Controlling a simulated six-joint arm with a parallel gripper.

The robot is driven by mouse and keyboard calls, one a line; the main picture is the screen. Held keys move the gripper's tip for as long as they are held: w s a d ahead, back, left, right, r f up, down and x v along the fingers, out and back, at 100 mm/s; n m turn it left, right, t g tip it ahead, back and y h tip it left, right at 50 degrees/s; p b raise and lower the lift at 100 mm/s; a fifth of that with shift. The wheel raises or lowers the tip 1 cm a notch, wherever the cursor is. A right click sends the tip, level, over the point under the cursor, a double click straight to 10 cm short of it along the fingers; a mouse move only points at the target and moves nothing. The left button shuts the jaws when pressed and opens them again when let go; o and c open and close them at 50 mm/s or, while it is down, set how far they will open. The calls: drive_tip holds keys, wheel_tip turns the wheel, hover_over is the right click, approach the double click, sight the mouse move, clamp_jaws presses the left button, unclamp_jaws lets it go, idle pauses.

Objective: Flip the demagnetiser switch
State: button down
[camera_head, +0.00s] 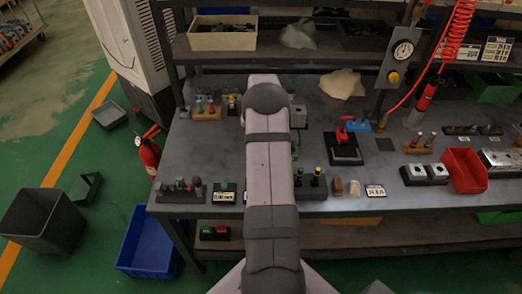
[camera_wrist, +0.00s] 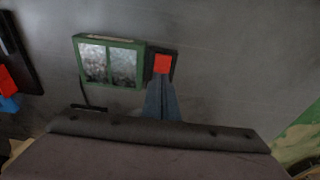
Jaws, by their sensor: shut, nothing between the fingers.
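The demagnetiser (camera_wrist: 110,62) is a green-framed box with two shiny mottled panels, seen in the upper left-centre of the wrist view. Right beside it is a small black switch box with a red switch (camera_wrist: 162,64). My gripper (camera_wrist: 162,82) is shut and empty. Its fingertips lie just below the red switch in the picture, overlapping the black housing's lower part; I cannot tell if they touch. In the head view my arm covers the gripper and the switch, and only a bit of green (camera_head: 295,147) shows beside the arm.
A black base with a red clamp (camera_head: 343,148) stands right of my arm, and a blue clamp (camera_head: 358,126) is behind it. Wooden blocks with knobs (camera_head: 207,113) stand left. A red bin (camera_head: 463,170) is far right. Bare grey bench surrounds the demagnetiser.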

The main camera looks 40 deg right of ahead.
wheel_tip(320, 180, up, 7)
drive_tip(key=p, duration=0.4)
idle(0.7)
idle(0.3)
